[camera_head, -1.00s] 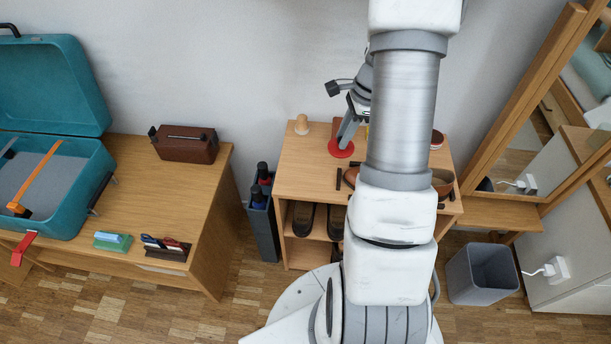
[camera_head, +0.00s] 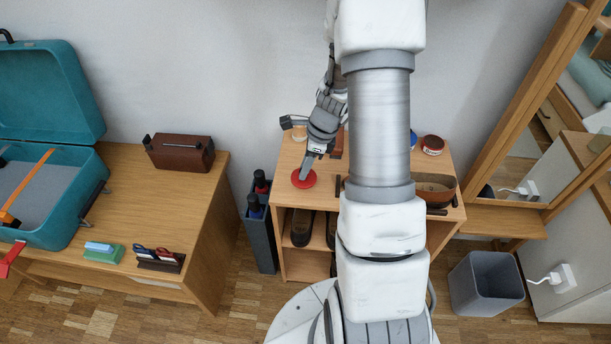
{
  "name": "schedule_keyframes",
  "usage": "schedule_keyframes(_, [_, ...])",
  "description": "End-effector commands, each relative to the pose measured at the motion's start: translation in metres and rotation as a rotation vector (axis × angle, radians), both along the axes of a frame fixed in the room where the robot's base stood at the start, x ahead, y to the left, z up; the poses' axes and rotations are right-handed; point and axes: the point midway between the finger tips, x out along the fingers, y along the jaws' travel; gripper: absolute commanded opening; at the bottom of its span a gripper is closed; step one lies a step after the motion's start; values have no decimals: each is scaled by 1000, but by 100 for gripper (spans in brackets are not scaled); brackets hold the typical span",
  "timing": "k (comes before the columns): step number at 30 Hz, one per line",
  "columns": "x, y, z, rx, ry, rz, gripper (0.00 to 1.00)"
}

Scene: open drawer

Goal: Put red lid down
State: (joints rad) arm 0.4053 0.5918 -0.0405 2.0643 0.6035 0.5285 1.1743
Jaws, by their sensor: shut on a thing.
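The red lid (camera_head: 301,180) is a flat round disc at the left front part of the small wooden shelf's top (camera_head: 288,157). My gripper (camera_head: 306,170) points down at it from behind and is shut on it. The lid appears close to the top surface; I cannot tell whether it touches. My arm hides the middle of the shelf top.
On the shelf top, a round tin (camera_head: 432,144) stands back right and a brown shoe-like item (camera_head: 435,190) lies at the right. Shoes (camera_head: 302,227) fill the compartment below. An umbrella stand (camera_head: 260,232) is left, a grey bin (camera_head: 485,283) right.

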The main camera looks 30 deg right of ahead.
Motion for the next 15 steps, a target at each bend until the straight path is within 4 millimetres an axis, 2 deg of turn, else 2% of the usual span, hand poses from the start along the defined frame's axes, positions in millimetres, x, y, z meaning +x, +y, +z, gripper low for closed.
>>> schedule_keyframes(3, [-1,0,-23,2,3,-2,0])
schedule_keyframes(6, [0,0,-33,2,1,0,0])
schedule_keyframes(15, [0,0,-33,0,1,1,0])
